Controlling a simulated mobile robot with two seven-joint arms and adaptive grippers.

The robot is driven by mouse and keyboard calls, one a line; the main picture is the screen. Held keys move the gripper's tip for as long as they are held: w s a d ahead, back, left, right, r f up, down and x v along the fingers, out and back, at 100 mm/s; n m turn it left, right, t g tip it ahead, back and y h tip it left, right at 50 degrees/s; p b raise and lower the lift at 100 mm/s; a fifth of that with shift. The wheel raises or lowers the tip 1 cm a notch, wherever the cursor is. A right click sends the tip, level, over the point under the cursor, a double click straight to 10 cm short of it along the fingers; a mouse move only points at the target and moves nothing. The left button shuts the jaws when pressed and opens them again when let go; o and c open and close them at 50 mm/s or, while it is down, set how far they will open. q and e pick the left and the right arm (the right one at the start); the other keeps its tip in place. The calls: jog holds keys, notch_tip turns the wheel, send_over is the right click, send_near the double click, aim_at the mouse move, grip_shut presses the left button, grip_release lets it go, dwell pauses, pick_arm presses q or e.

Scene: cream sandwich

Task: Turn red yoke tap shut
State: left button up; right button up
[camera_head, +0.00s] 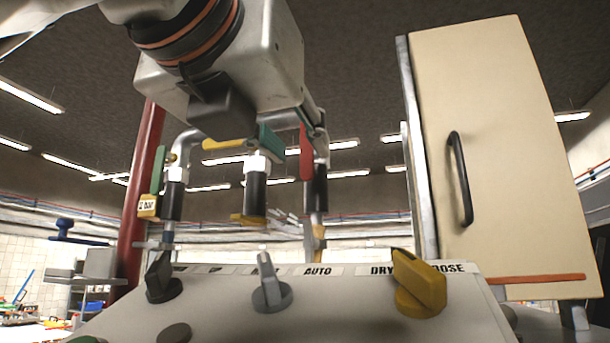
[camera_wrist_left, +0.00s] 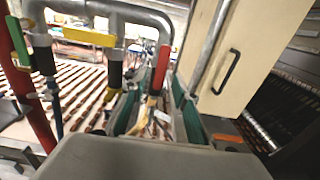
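The red tap handle (camera_head: 306,152) hangs upright along the right-hand vertical pipe of the pipework in the head view. It also shows in the left wrist view (camera_wrist_left: 160,69), above and between my finger pads. My left gripper (camera_head: 292,138) is just beside it, with a teal finger pad to the left of the handle. In the left wrist view my two teal pads (camera_wrist_left: 155,105) are apart, with the pipe and the handle's lower end seen between them. I cannot tell whether a pad touches the handle. My right gripper is not in view.
A yellow handle (camera_head: 228,145) lies level on the middle pipe, and a green handle (camera_head: 158,168) stands upright on the left pipe. A cream cabinet door (camera_head: 495,150) stands close on the right. A panel with a yellow knob (camera_head: 420,285) is below.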

aim_at(307, 155)
pick_arm(q)
jog(key=shift+x, duration=1.55)
grip_shut()
jog(key=n, duration=0.1)
jog(key=d+n+b, duration=0.1)
jog(key=n, duration=0.1)
jog(key=shift+s+n, duration=0.2)
jog(key=shift+n, duration=0.1)
jog(key=shift+s+d+r+n+b, duration=0.15)
jog(key=shift+d+r+n+b, duration=0.35)
jog(key=shift+n, duration=1.9)
jog(key=shift+s+d+r+n+b, duration=0.15)
jog(key=shift+d+r+n+b, duration=0.4)
jog(key=shift+n, duration=1.85)
jog(key=shift+s+d+r+n+b, duration=0.15)
jog(key=shift+r+n, duration=0.65)
jog(key=shift+n, duration=1.6)
